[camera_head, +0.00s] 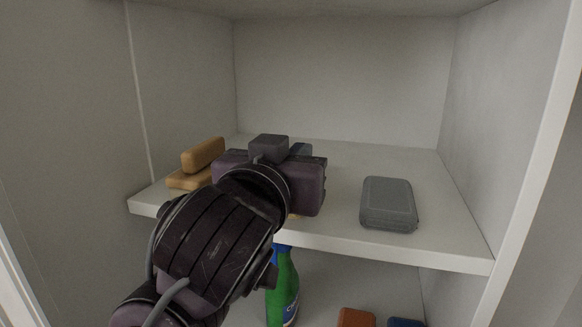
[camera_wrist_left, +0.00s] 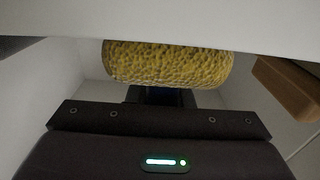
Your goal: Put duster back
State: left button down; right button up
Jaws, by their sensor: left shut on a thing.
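The duster appears to be the yellow, nubbly roll (camera_wrist_left: 165,63) in the left wrist view, in front of my gripper. In the head view only a small pale yellow bit may show below my gripper; the rest is hidden behind it. My left gripper (camera_head: 308,185) is over the front of the white shelf (camera_head: 335,235), its dark body blocking the view of its fingers. In the wrist view its dark fingers (camera_wrist_left: 160,96) meet the duster, and it is shut on it. My right gripper is not in view.
Tan wooden blocks (camera_head: 203,154), one above another, stand on the shelf's left. A grey case (camera_head: 388,203) lies on its right. Below are a green spray bottle (camera_head: 283,290), a brown thing (camera_head: 356,318) and a blue thing (camera_head: 405,322). Cupboard walls close both sides; the shelf's back right is clear.

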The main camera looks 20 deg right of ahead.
pick_arm(q)
jog(key=shift+r, duration=0.1)
jog(key=shift+f, duration=0.2)
jog(key=c, duration=1.3)
grip_release()
jog(key=shift+c, duration=0.2)
jog(key=shift+o, duration=0.2)
jog(key=shift+r, duration=0.25)
jog(key=shift+s+a, duration=0.1)
jog(key=shift+s, duration=0.1)
jog(key=b+v, duration=0.4)
jog(key=v, duration=0.7)
jog(key=shift+s+a, duration=0.2)
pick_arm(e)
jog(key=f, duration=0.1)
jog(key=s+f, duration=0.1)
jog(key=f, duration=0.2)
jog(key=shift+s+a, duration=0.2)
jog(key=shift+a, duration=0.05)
